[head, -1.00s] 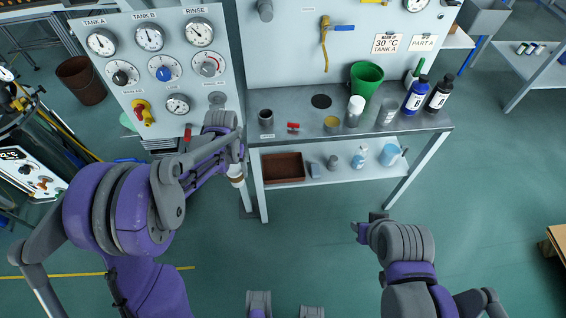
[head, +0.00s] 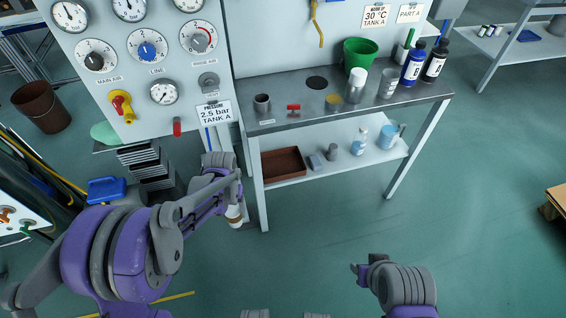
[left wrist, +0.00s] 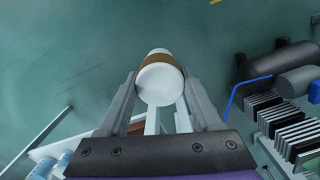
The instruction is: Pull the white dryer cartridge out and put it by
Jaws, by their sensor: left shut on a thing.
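The white dryer cartridge (head: 235,217) with a brown band is held in my left gripper (head: 232,200), in front of the bench's left leg and below the panel. In the left wrist view the cartridge (left wrist: 160,84) sits between the two grey fingers of the left gripper (left wrist: 160,100), its round white end facing the camera. It is clear of the panel. Much of its body is hidden by the gripper in the head view. My right gripper (head: 360,273) hangs over open floor at the lower right, apart from everything; its finger gap is too small to judge.
The gauge panel (head: 150,85) stands at the upper left, with a tag reading 2.5 bar TANK A. The metal bench (head: 285,92) holds cups, a green bucket (head: 361,52) and bottles. Its lower shelf (head: 335,165) carries a brown tray (head: 283,162). Floor in front is clear.

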